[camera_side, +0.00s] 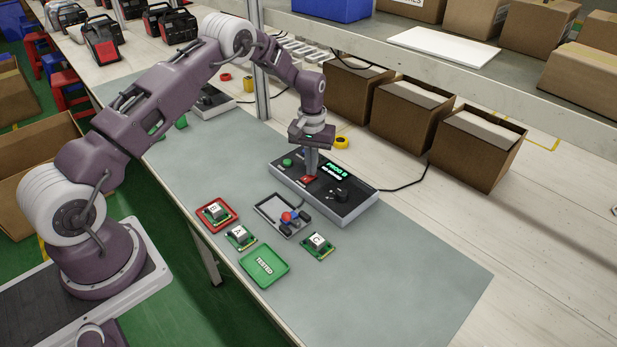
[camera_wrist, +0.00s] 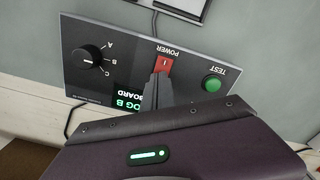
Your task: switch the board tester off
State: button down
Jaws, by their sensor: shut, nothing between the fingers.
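The board tester (camera_side: 361,196) is a grey box with a black top on the bench. Its display (camera_side: 336,171) is lit green and reads PROG B. The red POWER switch (camera_side: 309,179) sits near the middle of its top; it also shows in the wrist view (camera_wrist: 164,63), marked with a white line. My gripper (camera_side: 311,174) points down with its fingers shut and empty at the switch. In the wrist view, the fingertips (camera_wrist: 161,75) overlap the switch's lower edge; I cannot tell whether they touch it. The green TEST button (camera_wrist: 212,84) and black selector knob (camera_wrist: 92,55) are beside it.
A fixture (camera_side: 267,209) with red and blue parts lies in front of the tester. Board A (camera_side: 240,236), board C (camera_side: 318,246), a red tray (camera_side: 229,224) holding board B and a green TESTED tray (camera_side: 264,267) are nearby. The bench's right end is clear.

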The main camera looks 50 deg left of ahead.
jog(key=shift+f, duration=0.2)
jog(key=shift+r, duration=3.55)
jog(key=s+d+r+m+t, duration=0.1)
jog(key=s+d+r, duration=0.1)
jog(key=s+r, duration=0.35)
jog(key=s+d+r+m+t, duration=0.1)
jog(key=s+d+r, duration=0.15)
jog(key=r, duration=0.65)
jog(key=s+d+r+t, duration=0.1)
jog(key=s+d+r, duration=0.2)
jog(key=r, duration=0.5)
jog(key=s+d+r+m+t, duration=0.1)
jog(key=s+d+m, duration=0.1)
jog(key=s, duration=1)
jog(key=s+d+r+m+t, duration=0.1)
jog(key=s+d+m, duration=0.1)
jog(key=s, duration=1.1)
jog(key=shift+s+d+r+t, duration=0.2)
jog(key=shift+s+d+t, duration=0.05)
jog(key=shift+d+t, duration=0.1)
